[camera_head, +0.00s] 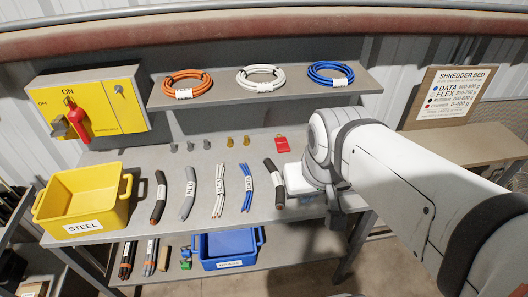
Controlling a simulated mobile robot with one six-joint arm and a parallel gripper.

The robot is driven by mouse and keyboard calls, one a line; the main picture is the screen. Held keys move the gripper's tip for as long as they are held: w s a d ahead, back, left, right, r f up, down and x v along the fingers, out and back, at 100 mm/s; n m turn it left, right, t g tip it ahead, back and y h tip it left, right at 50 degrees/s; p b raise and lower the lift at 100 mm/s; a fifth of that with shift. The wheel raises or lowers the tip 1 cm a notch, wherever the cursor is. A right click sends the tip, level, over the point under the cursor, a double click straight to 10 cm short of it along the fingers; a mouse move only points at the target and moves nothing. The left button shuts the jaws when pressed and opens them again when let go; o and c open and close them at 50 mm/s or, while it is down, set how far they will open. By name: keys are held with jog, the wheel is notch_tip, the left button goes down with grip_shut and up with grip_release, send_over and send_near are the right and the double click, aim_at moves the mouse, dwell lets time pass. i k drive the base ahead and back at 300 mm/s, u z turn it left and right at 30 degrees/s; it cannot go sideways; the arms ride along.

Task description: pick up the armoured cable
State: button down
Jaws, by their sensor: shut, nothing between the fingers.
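Several labelled cable pieces lie side by side on the grey bench. Two are thick and black: a left black cable (158,197) and a right black cable (274,183) with a coppery lower end. I cannot tell which one is armoured. Between them lie a grey cable (188,194) marked ALU, a bundle of white strands (219,190) and a bundle of blue strands (248,187). My white arm comes in from the right, and its wrist is to the right of the right black cable. My gripper's fingers do not show.
A yellow STEEL bin (85,200) stands at the bench's left end. A blue bin (228,247) and more cable pieces are on the lower shelf. Cable coils lie on the upper shelf (215,97). A white object (296,181) is partly behind my wrist.

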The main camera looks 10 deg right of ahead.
aim_at(276, 177)
jog(key=z, duration=2.3)
jog(key=k, duration=0.85)
jog(key=u, duration=1.6)
jog(key=i, duration=1)
jog(key=u, duration=0.05)
